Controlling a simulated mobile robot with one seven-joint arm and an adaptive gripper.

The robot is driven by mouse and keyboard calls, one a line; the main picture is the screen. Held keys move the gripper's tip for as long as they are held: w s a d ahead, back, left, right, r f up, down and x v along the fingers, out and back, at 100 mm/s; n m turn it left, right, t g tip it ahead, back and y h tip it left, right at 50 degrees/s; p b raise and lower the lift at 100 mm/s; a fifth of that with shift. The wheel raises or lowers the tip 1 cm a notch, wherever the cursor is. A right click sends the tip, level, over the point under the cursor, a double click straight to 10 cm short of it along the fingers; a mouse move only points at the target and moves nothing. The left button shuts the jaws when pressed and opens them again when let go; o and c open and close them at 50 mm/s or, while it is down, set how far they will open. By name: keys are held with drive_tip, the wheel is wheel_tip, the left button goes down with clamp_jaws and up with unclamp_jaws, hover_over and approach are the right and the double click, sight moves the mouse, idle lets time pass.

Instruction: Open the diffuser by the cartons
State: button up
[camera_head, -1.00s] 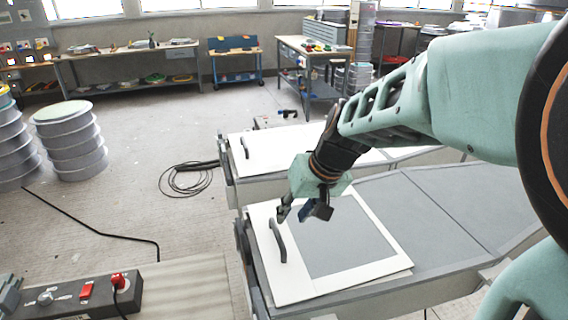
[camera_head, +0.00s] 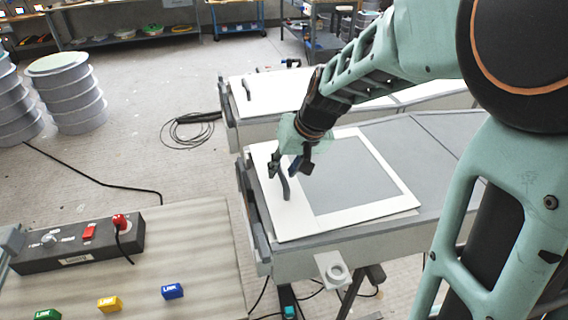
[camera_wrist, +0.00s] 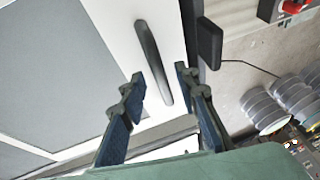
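The near mould has a white-framed panel with a grey centre (camera_head: 355,180), lying flat on its top. I take this as the diffuser; I cannot make out cartons. A dark bar handle (camera_head: 285,187) stands on the frame's left side. My gripper (camera_head: 285,168) is open over the handle's far part. In the wrist view the handle (camera_wrist: 150,50) runs between my two spread fingers (camera_wrist: 160,85), with a gap on both sides. Whether a finger touches it I cannot tell. The panel lies shut.
A second mould with a white panel and handle (camera_head: 247,90) stands behind. A control box with red switches (camera_head: 85,240) sits on a bench at lower left, with coloured blocks (camera_head: 172,291) in front. Ribbed drums (camera_head: 68,95) and coiled cable (camera_head: 190,130) are on the floor.

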clamp_jaws()
drive_tip(key=shift+d, duration=0.1)
drive_tip(key=w+d, duration=0.3)
drive_tip(key=d, duration=0.9)
drive_tip(key=w+d, duration=0.4)
drive_tip(key=d, duration=0.8)
drive_tip(key=w+d, duration=0.3)
drive_tip(key=d, duration=0.9)
drive_tip(key=shift+w+d+b, duration=0.25)
drive_tip(key=shift+d+b, duration=0.05)
unclamp_jaws()
drive_tip(key=v, duration=1.2)
